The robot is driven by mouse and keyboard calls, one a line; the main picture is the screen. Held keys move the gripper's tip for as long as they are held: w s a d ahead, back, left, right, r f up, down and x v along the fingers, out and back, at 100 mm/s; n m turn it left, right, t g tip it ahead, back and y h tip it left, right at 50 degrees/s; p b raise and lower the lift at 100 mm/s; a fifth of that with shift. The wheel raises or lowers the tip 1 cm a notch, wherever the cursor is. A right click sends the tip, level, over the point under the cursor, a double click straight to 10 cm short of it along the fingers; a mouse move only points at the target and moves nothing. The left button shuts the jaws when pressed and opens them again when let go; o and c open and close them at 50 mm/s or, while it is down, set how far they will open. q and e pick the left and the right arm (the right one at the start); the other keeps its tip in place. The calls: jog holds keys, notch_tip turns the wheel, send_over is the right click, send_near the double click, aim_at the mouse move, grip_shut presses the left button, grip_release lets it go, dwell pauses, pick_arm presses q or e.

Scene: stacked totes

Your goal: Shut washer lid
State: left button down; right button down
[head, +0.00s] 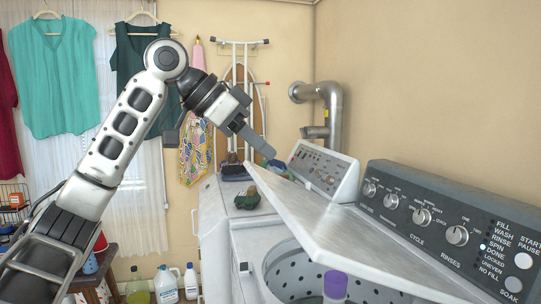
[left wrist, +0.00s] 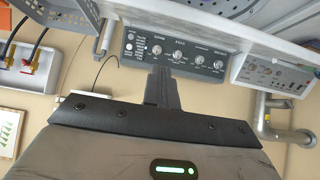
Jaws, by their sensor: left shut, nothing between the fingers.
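The washer lid (head: 340,225) is a white slab, partly open and tilted above the washer tub (head: 300,275), in front of the dark control panel (head: 440,220). The perforated tub shows below it. My left gripper (head: 264,148) is shut and empty, its fingertips just above the lid's far left corner; I cannot tell whether they touch it. In the left wrist view the shut fingers (left wrist: 164,88) point toward the control panel (left wrist: 175,52), and the lid (left wrist: 225,38) crosses the top as a pale strip. My right gripper is not in view.
A second white machine with its own panel (head: 323,170) stands beyond the washer, with dark items on top. A metal pipe (head: 330,105) runs on the wall. Bottles (head: 165,285) stand on the floor at left.

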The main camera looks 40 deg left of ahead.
pick_arm(q)
send_over(281, 219)
jog(key=w+d, duration=0.1)
notch_tip(281, 219, down, 5)
jog(key=shift+d+f, duration=0.15)
jog(key=shift+s+a+f+b, duration=0.15)
jog(key=shift+a+f+b, duration=0.05)
jog(key=shift+f, duration=0.45)
jog(key=shift+s+a+f+b, duration=0.15)
jog(key=shift+a+f+b, duration=0.05)
jog(key=shift+f, duration=0.4)
jog(key=shift+s+a+f, duration=0.2)
jog(key=shift+s+f, duration=0.05)
jog(key=shift+f, duration=0.3)
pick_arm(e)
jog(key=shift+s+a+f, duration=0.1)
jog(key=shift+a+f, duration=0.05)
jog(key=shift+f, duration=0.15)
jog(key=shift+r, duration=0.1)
